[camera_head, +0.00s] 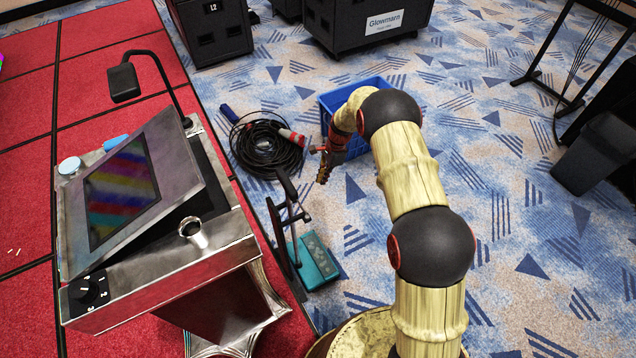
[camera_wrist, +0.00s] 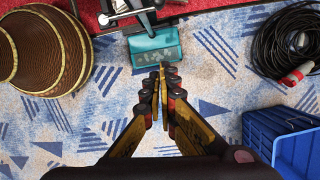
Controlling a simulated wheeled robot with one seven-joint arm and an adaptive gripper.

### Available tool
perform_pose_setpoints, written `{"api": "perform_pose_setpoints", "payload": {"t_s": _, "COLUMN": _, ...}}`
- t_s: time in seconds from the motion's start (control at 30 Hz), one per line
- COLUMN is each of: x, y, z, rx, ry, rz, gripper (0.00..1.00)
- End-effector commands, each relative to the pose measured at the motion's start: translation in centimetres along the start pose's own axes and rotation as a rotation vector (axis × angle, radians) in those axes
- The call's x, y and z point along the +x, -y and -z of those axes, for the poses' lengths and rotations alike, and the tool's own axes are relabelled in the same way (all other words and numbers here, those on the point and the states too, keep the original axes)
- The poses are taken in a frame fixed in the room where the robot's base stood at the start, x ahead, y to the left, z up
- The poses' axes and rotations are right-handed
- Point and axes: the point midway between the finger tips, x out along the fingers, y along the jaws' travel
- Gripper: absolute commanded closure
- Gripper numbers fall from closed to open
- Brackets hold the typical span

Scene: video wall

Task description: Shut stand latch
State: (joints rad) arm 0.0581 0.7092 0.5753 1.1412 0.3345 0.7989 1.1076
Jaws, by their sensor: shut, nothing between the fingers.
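A metal console stand (camera_head: 225,240) with a tilted screen (camera_head: 122,190) fills the left of the head view. A black upright frame (camera_head: 287,232) stands by its right side, with a black lever-like piece (camera_head: 288,186) at its top. A teal block (camera_head: 314,262) sits at its foot. The wrist view shows the teal block (camera_wrist: 154,46) and part of the black frame (camera_wrist: 128,14) beyond my fingertips. I cannot tell which part is the latch or whether it is shut. My gripper (camera_head: 322,179) is shut and empty, right of the lever piece and apart from it; it also shows in the wrist view (camera_wrist: 168,72).
A coiled black cable (camera_head: 262,150) and a blue crate (camera_head: 335,105) lie near my gripper. A woven drum-like thing (camera_wrist: 78,58) stands at the wrist view's left. Black cases (camera_head: 365,25) stand at the back. The patterned carpet to the right is mostly free.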

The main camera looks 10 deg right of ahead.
Motion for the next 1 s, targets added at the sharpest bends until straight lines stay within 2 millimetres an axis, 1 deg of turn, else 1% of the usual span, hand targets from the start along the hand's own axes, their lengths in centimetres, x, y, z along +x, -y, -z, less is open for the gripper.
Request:
{"api": "perform_pose_setpoints", "payload": {"t_s": 0.03, "x": -1.6, "y": 0.2, "z": -0.1, "rx": 0.000, "ry": -0.001, "rz": 0.004, "gripper": 1.00}}
{"api": "perform_pose_setpoints", "payload": {"t_s": 0.1, "x": -2.9, "y": 0.2, "z": 0.0, "rx": 0.001, "ry": -0.001, "rz": 0.002, "gripper": 1.00}}
{"api": "perform_pose_setpoints", "payload": {"t_s": 0.2, "x": -4.5, "y": 0.3, "z": -0.1, "rx": 0.000, "ry": -0.001, "rz": 0.001, "gripper": 1.00}}
{"api": "perform_pose_setpoints", "payload": {"t_s": 0.33, "x": -5.9, "y": 0.4, "z": -0.1, "rx": -0.001, "ry": -0.001, "rz": 0.001, "gripper": 1.00}}
{"api": "perform_pose_setpoints", "payload": {"t_s": 0.5, "x": -6.5, "y": 0.4, "z": -0.1, "rx": 0.000, "ry": 0.000, "rz": -0.001, "gripper": 1.00}}
{"api": "perform_pose_setpoints", "payload": {"t_s": 1.0, "x": -6.6, "y": 0.5, "z": -0.1, "rx": 0.000, "ry": 0.000, "rz": 0.000, "gripper": 1.00}}
